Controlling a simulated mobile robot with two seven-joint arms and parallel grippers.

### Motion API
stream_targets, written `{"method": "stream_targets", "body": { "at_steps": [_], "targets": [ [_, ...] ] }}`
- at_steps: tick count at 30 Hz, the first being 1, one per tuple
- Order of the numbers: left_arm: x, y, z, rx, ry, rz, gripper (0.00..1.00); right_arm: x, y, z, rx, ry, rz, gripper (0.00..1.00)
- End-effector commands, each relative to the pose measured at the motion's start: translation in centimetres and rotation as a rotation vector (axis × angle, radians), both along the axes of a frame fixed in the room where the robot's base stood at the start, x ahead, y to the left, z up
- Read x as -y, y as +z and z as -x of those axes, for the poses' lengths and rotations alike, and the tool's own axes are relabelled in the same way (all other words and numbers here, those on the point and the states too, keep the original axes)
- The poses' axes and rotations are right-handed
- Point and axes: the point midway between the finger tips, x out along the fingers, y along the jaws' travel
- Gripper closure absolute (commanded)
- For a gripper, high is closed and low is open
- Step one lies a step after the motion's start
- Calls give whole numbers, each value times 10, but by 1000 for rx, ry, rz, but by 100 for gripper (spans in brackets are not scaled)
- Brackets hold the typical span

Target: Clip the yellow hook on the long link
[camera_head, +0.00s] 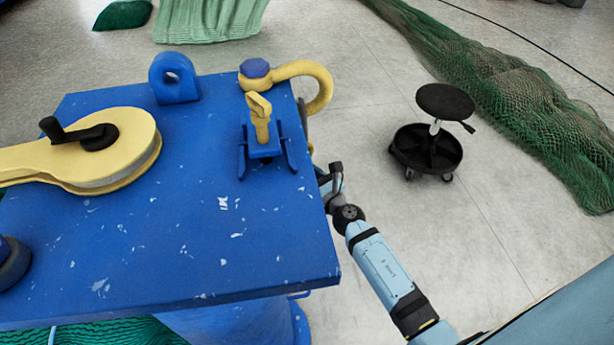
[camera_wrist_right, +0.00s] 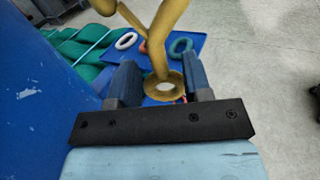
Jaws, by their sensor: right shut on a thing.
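My right gripper (camera_wrist_right: 160,82) is shut on a yellow metal piece (camera_wrist_right: 165,45), probably the yellow hook, whose round eye sits between the fingers in the wrist view. Its upper part runs out of the top of that view. In the head view my right gripper (camera_head: 328,182) is beside the blue table's right edge and partly hidden by it. Just above it, a sliver of metal (camera_head: 304,118) shows at the edge. I cannot tell which thing, if any, is the long link. My left gripper is not in view.
The blue table (camera_head: 190,220) carries a yellow shackle (camera_head: 318,78), a yellow pulley block (camera_head: 110,175), a blue lug (camera_head: 174,82) and a yellow catch (camera_head: 260,120). Low down are a white ring (camera_wrist_right: 125,41) and a green ring (camera_wrist_right: 181,47). A black stool (camera_head: 430,148) stands right.

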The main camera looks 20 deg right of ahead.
Motion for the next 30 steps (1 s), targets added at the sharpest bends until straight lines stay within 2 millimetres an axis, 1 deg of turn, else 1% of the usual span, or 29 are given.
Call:
{"method": "stream_targets", "body": {
  "at_steps": [2,3,5,6,14,17,19,23,30],
  "targets": [
    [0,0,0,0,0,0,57,0,1,0,2,0,0,100],
    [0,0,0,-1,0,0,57,0,1,0,2,0,0,48],
    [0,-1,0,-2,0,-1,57,0,1,0,2,0,0,34],
    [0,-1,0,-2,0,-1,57,0,1,0,2,0,0,25],
    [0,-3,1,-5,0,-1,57,0,-1,1,-2,0,0,25],
    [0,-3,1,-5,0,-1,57,1,-2,5,-2,0,0,25],
    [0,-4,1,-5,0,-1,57,3,-2,13,-3,0,2,25],
    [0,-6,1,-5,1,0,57,8,-3,38,-3,0,2,25],
    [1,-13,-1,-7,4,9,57,19,-4,92,-2,1,0,25]
  ]
}}
